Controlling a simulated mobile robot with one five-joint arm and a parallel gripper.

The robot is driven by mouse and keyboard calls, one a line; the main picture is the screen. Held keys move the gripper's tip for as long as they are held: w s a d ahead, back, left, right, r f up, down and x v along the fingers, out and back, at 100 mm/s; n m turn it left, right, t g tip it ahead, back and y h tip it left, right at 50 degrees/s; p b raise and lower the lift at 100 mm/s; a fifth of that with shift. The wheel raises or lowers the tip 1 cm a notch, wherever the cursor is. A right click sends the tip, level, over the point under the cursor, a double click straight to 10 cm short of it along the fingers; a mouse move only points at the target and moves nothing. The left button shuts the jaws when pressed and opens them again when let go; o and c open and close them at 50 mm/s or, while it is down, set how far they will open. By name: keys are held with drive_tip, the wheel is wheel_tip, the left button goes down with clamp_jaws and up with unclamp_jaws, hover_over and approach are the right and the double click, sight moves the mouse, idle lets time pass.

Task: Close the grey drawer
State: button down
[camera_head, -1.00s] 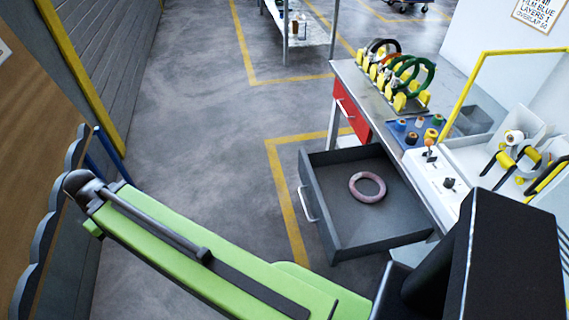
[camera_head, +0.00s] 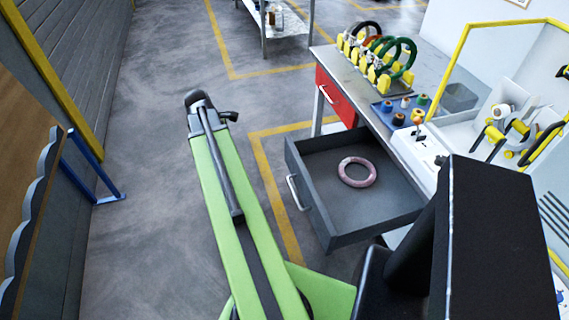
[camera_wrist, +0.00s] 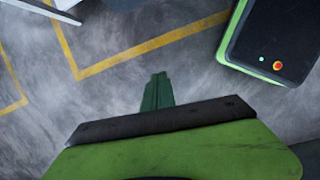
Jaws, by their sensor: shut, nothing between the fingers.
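The grey drawer (camera_head: 352,209) stands pulled open from the workbench, right of centre in the head view. Its pale bar handle (camera_head: 298,192) is on the front panel, facing left. A pinkish ring-shaped coil (camera_head: 357,172) lies flat inside it. My green arm reaches up the picture to the left of the drawer, apart from it in the picture. My gripper (camera_wrist: 158,80) shows in the wrist view as narrow dark green fingers, shut and empty above the floor. I cannot make out the fingertips in the head view.
The workbench (camera_head: 349,78) carries a rack of coils and several small spools. A red drawer (camera_head: 336,97) is beside the grey one. A blue bracket (camera_head: 96,180) stands by the left wall. Clear floor with yellow lines (camera_head: 268,180) lies left of the drawer.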

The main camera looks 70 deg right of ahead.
drive_tip(key=s+d+n+g, duration=0.1)
drive_tip(key=s+d+n, duration=0.1)
drive_tip(key=s+d, duration=0.7)
drive_tip(key=s+d+f+b, duration=0.3)
drive_tip(key=s+f+b, duration=0.3)
drive_tip(key=f+b, duration=0.3)
drive_tip(key=shift+s+d+f+b, duration=0.25)
drive_tip(key=shift+d+f+b, duration=0.1)
drive_tip(key=shift+f, duration=0.05)
